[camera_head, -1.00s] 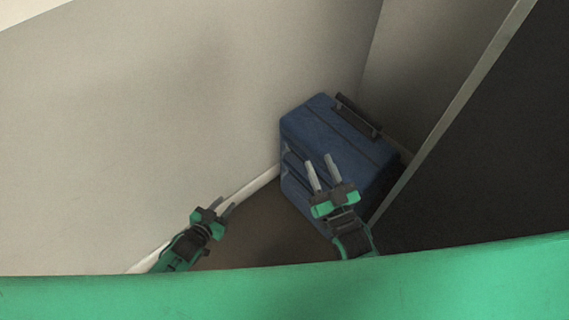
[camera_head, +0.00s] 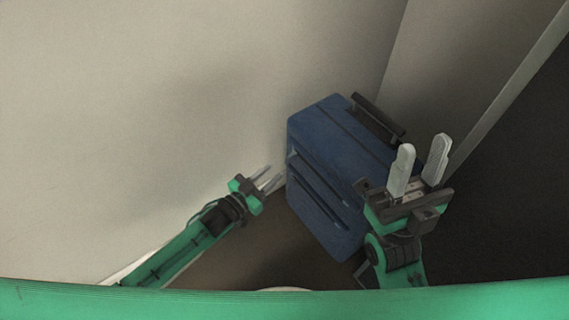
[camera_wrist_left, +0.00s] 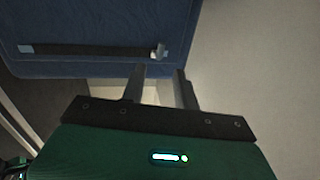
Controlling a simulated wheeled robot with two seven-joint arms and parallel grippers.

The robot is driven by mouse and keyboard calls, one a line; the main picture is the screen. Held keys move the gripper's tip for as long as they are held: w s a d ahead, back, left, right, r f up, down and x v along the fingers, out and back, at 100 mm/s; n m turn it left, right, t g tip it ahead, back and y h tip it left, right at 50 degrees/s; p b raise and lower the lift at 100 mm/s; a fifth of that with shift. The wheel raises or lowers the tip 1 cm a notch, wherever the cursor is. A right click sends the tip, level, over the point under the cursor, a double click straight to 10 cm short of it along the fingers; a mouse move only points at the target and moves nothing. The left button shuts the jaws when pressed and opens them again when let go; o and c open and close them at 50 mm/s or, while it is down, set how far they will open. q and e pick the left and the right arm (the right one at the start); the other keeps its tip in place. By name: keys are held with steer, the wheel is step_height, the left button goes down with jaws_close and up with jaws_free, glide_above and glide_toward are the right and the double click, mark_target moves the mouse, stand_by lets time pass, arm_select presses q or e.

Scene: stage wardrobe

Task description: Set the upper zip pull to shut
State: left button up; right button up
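The blue suitcase (camera_head: 345,140) stands in the corner, with two dark zip strips on its left-facing side. The upper zip strip (camera_head: 318,178) shows in the head view, but its pull is too small to make out. In the left wrist view a dark zip strip (camera_wrist_left: 90,50) runs across the blue face, with a pale grey pull (camera_wrist_left: 158,51) at its right end. I cannot tell which strip this is. My left gripper (camera_head: 268,176) is open and empty, left of the suitcase; its fingers (camera_wrist_left: 162,82) point towards the pull, apparently without holding it. My right gripper (camera_head: 422,158) is open and empty in front of the suitcase's right side.
A dark carry handle (camera_head: 378,117) is on top of the suitcase. A pale wall (camera_head: 140,120) rises close on the left, and a second wall (camera_head: 440,70) stands behind. A dark panel (camera_head: 520,180) is at the right. Brown floor (camera_head: 262,245) lies free in front.

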mark_target(287, 160)
arm_select(q)
steer(key=b+x, duration=0.1)
steer(key=x, duration=0.5)
steer(key=shift+w+d, duration=0.25)
jaws_close()
